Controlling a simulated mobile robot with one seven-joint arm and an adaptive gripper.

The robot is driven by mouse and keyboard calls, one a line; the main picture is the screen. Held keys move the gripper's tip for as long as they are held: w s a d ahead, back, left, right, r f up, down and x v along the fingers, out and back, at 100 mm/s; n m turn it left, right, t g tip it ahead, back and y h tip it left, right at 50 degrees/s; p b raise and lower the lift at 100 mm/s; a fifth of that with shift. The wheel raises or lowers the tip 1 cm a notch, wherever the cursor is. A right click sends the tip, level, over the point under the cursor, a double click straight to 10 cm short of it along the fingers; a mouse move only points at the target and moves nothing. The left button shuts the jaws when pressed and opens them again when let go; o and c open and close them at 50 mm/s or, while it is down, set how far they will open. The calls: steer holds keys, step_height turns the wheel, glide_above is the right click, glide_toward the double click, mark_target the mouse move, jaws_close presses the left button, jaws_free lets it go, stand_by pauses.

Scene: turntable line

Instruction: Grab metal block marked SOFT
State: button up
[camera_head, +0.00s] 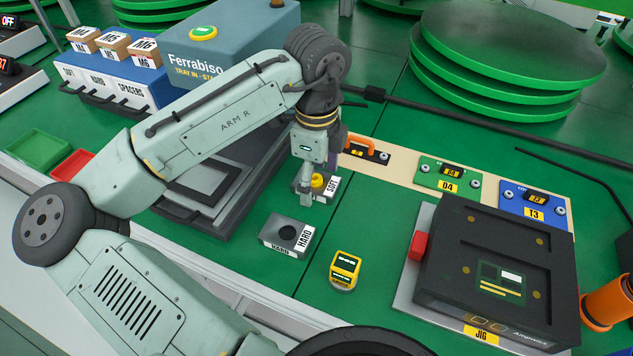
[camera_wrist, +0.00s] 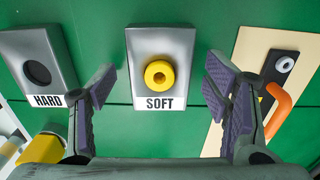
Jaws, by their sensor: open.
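The metal block marked SOFT (camera_wrist: 146,87) is grey, with a yellow round piece (camera_wrist: 159,75) with a hole on its top. In the wrist view it sits upper middle, between the two open fingers of my gripper (camera_wrist: 160,92) and apart from both. In the head view the SOFT block (camera_head: 330,187) is partly hidden behind my gripper (camera_head: 306,190), which is above or just in front of it. The block marked HARD (camera_head: 289,236) has a dark round hole and lies nearer the front. It also shows at left in the wrist view (camera_wrist: 60,65).
A yellow device (camera_head: 345,270) lies right of the HARD block. A black jig (camera_head: 500,265) stands at right. A beige strip (camera_head: 400,165) holds an orange-handled tool (camera_head: 366,147) and tagged plates. A dark tray station (camera_head: 225,180) is at left.

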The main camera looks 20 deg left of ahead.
steer(key=shift+c, duration=0.4)
steer(key=c, duration=1.3)
